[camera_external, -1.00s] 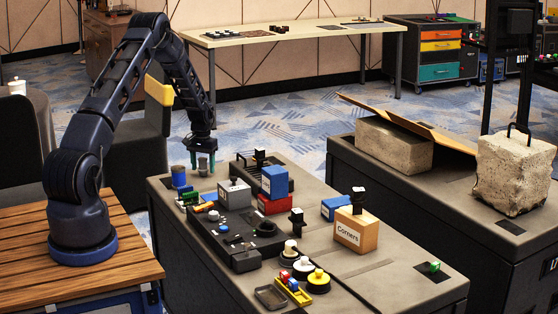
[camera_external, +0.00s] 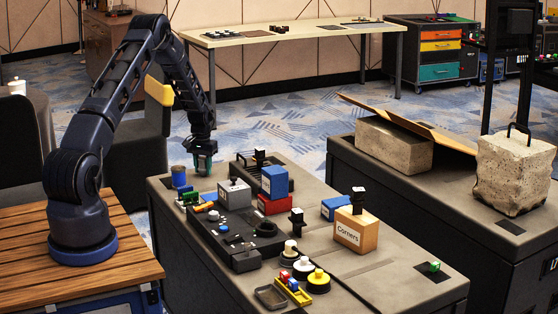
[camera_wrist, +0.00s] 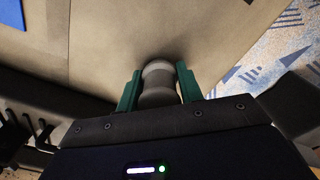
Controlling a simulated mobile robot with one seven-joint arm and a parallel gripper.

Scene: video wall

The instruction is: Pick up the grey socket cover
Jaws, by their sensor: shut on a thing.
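The grey socket cover (camera_wrist: 158,82) shows in the wrist view as a short, round grey piece with a paler rim at each end. It is between the two green fingers of my gripper (camera_wrist: 158,90), which press against its sides. In the external view my gripper (camera_external: 203,168) points down at the far left corner of the near workbench, and the fingers mostly hide the cover there. I cannot tell whether the cover still touches the bench top.
A grey box (camera_external: 234,194), a black control panel (camera_external: 236,232), a blue box (camera_external: 275,182) and a wooden "Corners" block (camera_external: 356,230) stand on the near workbench (camera_external: 390,270). The bench edge is close to my gripper.

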